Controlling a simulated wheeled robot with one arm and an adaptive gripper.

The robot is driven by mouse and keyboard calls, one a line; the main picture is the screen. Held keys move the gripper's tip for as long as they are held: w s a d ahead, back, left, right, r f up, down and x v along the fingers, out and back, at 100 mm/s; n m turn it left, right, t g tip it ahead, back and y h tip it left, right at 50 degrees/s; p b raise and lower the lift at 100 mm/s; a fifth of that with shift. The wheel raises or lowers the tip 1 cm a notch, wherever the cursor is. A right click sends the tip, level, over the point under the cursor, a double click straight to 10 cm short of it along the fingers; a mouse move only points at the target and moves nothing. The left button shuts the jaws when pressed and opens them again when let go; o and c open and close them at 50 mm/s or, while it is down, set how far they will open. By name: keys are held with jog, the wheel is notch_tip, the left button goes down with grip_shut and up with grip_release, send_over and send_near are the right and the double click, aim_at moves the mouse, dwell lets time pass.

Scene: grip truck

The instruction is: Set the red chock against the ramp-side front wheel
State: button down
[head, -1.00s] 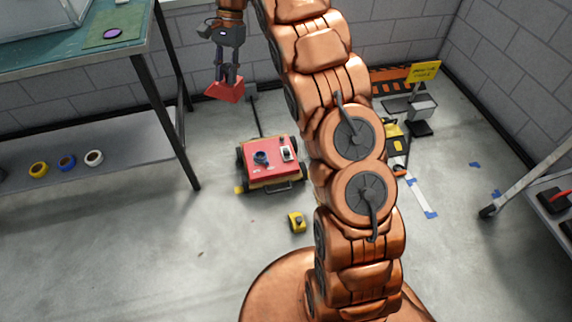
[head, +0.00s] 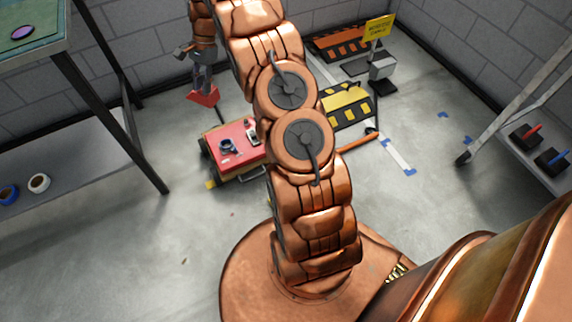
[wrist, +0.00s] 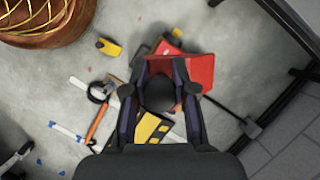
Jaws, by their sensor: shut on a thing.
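The red chock (head: 204,97) is a small red wedge held in my gripper (head: 203,86), above the floor and beyond the cart in the head view. In the wrist view my gripper (wrist: 164,66) is shut on the chock (wrist: 161,66). The cart (head: 238,140) has a red top with small items on it and dark wheels; its right side is hidden behind my arm. Its red top (wrist: 198,70) shows beside the chock in the wrist view. The yellow-and-black ramp (head: 346,106) lies right of the cart. The ramp-side front wheel cannot be made out.
A small yellow block (wrist: 108,47) lies on the floor. An orange bar (head: 358,141) and white floor tape (head: 397,155) lie near the ramp. A yellow sign (head: 378,28) stands at the back. A workbench (head: 60,60) stands left, a shelf trolley (head: 545,150) right.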

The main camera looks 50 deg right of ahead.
jog(key=s+d+f+m+t+b, duration=0.15)
jog(key=s+d+f, duration=0.35)
jog(key=f, duration=0.5)
jog(key=s+d+f+m+b, duration=0.25)
jog(key=s+d+f, duration=0.2)
jog(key=f, duration=0.55)
jog(key=s+d+f+m+t+b, duration=0.1)
jog(key=s+d+f+m+b, duration=0.15)
jog(key=s+d+f, duration=0.55)
jog(key=shift+m, duration=0.25)
jog(key=shift+s+a+f+b, duration=0.15)
jog(key=shift+s+f+b, duration=0.2)
jog(key=shift+f+b, duration=2.6)
jog(key=shift+s+a+f+b, duration=0.1)
jog(key=shift+s+f+b, duration=0.45)
jog(key=shift+f, duration=4.6)
jog(key=shift+s+a+f+b, duration=0.2)
jog(key=shift+f+b, duration=1.7)
jog(key=shift+f, duration=2.15)
jog(key=shift+w+d+r, duration=0.2)
jog(key=shift+w+r, duration=0.05)
jog(key=shift+w, duration=0.2)
jog(key=shift+w+d+f+p, duration=0.1)
jog(key=shift+w+d+p, duration=0.15)
jog(key=shift+w, duration=0.5)
jog(key=shift+w+d+p, duration=0.2)
jog(key=shift+w, duration=0.5)
jog(key=shift+f, duration=0.1)
jog(key=c, duration=0.9)
grip_release()
